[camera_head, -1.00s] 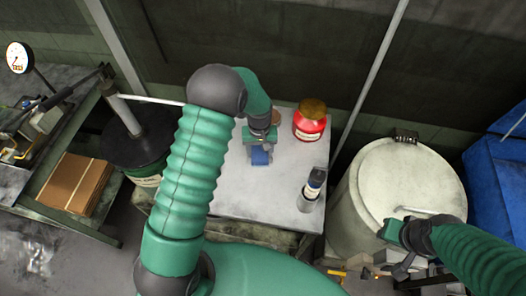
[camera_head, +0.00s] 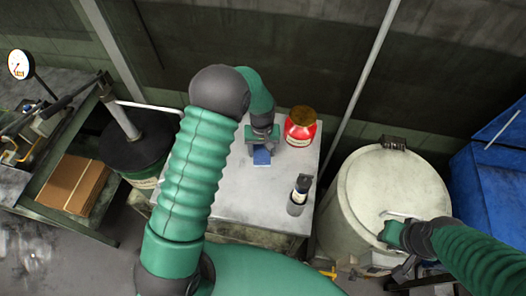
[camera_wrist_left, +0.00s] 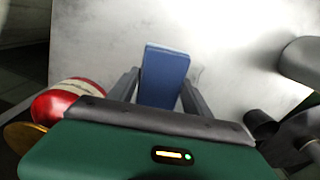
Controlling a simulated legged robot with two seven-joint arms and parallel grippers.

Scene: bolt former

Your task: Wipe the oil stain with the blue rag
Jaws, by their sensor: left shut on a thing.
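The blue rag (camera_head: 262,157) is a small folded block on or just above the light grey table top (camera_head: 225,195); I cannot tell whether it touches. My left gripper (camera_head: 262,143) points down and is shut on the rag. In the left wrist view the rag (camera_wrist_left: 164,75) sits between the two fingers (camera_wrist_left: 160,95). No clear oil stain shows; a faint mark lies right of the rag in the wrist view. My right gripper (camera_head: 392,234) is at the lid of the pale drum, by its handle; its fingers are too unclear to read.
A red jar with an amber lid (camera_head: 300,127) stands close right of my left gripper. The pale drum (camera_head: 385,190) is to the right, a black drum (camera_head: 135,150) to the left. The table's front is clear.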

